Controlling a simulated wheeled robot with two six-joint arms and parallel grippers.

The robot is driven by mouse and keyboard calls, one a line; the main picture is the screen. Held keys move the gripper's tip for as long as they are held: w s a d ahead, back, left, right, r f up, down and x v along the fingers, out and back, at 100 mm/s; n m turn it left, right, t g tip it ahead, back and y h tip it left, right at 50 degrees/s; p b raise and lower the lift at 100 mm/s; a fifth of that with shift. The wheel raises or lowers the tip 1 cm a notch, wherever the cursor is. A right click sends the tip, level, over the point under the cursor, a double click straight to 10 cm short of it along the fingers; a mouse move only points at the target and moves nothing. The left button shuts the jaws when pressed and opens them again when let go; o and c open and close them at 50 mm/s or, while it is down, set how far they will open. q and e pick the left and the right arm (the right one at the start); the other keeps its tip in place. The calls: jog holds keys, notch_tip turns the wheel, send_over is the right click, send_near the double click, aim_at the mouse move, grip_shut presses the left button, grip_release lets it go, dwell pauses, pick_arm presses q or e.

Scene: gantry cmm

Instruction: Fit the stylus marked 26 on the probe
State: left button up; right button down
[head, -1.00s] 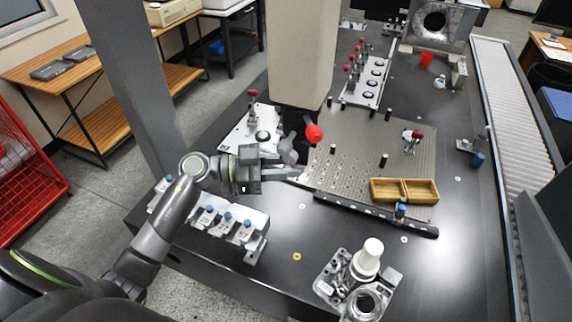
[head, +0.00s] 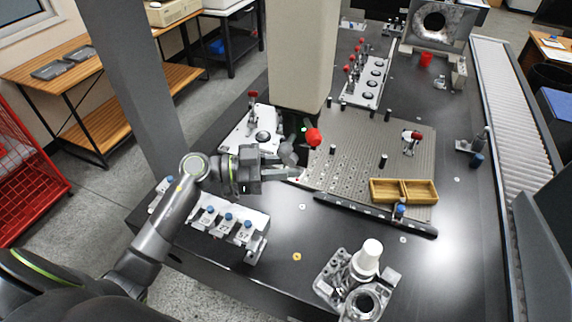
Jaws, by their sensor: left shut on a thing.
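My left gripper (head: 298,165) reaches in from the left, just below the foot of the big pale column (head: 300,55). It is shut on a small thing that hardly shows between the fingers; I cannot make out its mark. A red ball-shaped part (head: 314,137) shows just above the fingertips, below the column. I cannot tell the probe clearly from the dark parts there. Blue-topped styli (head: 228,217) stand in a white numbered rack (head: 259,246); one label looks like 57, and I cannot read 26 anywhere. My arm hides part of the rack. My right gripper is not in view.
A perforated plate (head: 350,165) lies right of the gripper, with short black posts, a red-knobbed clamp (head: 412,142) and a wooden tray (head: 404,191) on it. The dark table's front right is clear.

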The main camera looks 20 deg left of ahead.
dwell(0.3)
pick_arm(q)
jog(key=o, duration=1)
jog(key=shift+o, duration=0.2)
jog(key=b+v, duration=0.4)
jog(key=v, duration=1.3)
jog(key=shift+a+b, duration=0.2)
jog(key=shift+b, duration=0.1)
jog(key=shift+d, duration=0.1)
